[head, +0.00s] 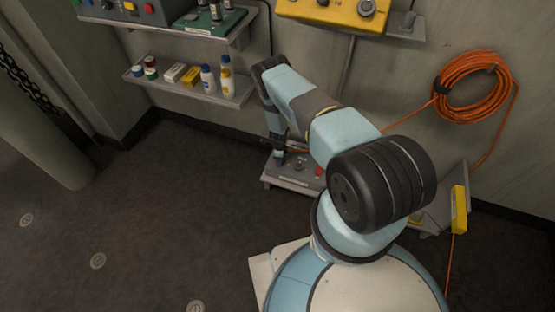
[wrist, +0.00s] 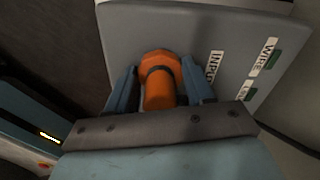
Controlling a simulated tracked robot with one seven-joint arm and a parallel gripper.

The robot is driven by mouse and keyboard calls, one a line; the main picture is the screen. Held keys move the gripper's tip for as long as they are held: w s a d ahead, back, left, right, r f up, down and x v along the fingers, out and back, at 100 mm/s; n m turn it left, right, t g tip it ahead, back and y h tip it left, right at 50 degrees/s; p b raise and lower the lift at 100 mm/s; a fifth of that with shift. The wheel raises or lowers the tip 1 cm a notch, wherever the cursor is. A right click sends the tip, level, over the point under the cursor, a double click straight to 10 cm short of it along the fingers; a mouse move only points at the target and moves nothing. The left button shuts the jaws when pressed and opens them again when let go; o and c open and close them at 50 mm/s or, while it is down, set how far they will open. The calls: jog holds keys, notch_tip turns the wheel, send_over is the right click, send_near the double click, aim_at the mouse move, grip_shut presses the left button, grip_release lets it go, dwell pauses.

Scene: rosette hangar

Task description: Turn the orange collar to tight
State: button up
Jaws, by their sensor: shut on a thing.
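The orange collar (wrist: 160,63) shows in the wrist view on a grey panel (wrist: 205,25), with an orange plug-like body and a dark ring in front of it. My gripper (wrist: 160,86) has one blue finger on each side of it and is shut on it. The panel carries an INPUT label (wrist: 213,66) to the right of the collar. I cannot make out any tight mark. In the head view my arm reaches down by the wall to a low grey unit (head: 290,178). The collar cannot be made out there.
A shelf (head: 238,98) with several bottles and small boxes is on the wall to the left. An orange cable coil (head: 468,82) hangs on the right, above a yellow device (head: 460,208). The dark floor (head: 150,220) at the left is open.

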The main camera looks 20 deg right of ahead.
jog(key=shift+w+a+r+m, duration=0.1)
jog(key=shift+w+r+m, duration=0.05)
jog(key=shift+w+m, duration=0.25)
jog(key=o, duration=1)
jog(key=shift+s, duration=0.2)
jog(key=shift+o, duration=0.2)
notch_tip(320, 180, up, 14)
jog(key=shift+f, duration=0.25)
